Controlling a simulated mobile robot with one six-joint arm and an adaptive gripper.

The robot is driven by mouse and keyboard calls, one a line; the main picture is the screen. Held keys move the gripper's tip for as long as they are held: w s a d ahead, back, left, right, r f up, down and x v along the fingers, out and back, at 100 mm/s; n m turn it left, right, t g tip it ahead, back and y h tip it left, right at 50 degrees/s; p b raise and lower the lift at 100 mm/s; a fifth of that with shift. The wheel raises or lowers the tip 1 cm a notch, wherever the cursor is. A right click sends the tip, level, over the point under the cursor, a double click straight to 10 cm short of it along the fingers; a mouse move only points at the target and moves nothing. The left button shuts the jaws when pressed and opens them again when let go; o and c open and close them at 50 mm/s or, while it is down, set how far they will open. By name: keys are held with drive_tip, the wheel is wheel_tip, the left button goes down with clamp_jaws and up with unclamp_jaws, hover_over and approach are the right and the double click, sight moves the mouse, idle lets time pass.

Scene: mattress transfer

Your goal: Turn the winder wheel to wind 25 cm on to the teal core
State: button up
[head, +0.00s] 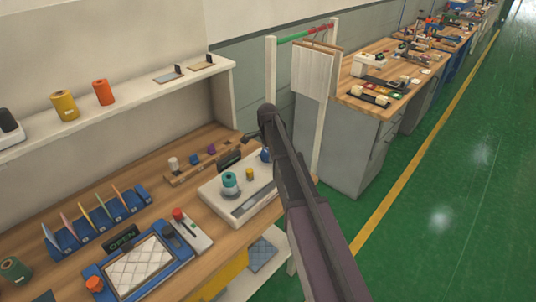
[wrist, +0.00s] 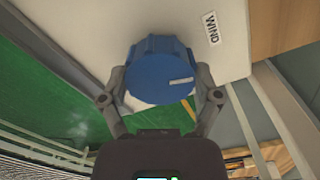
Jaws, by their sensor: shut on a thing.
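The blue winder wheel (wrist: 158,72) fills the middle of the wrist view, with a ribbed edge and a pale mark on its face. My gripper (wrist: 159,84) is shut on it, with one finger on each side. A "WIND" label (wrist: 210,28) is on the white winder body beside the wheel. In the head view the teal core (head: 230,179) stands upright on the white winder (head: 212,193). The wheel (head: 265,156) shows there as a small blue patch beside my arm, which hides part of it. My gripper is mostly hidden in the head view.
A small yellow spool (head: 249,173) stands near the core. A wooden rack (head: 178,179) with small spools lies behind. Blue card holders (head: 65,240) and a blue tray with a quilted pad (head: 133,266) are at left. Green floor (head: 430,200) is clear at right.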

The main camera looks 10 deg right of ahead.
drive_tip(key=shift+w, duration=0.2)
drive_tip(key=o, duration=0.9)
drive_tip(key=shift+o, duration=0.2)
drive_tip(key=shift+s, duration=0.1)
drive_tip(key=shift+n, duration=0.5)
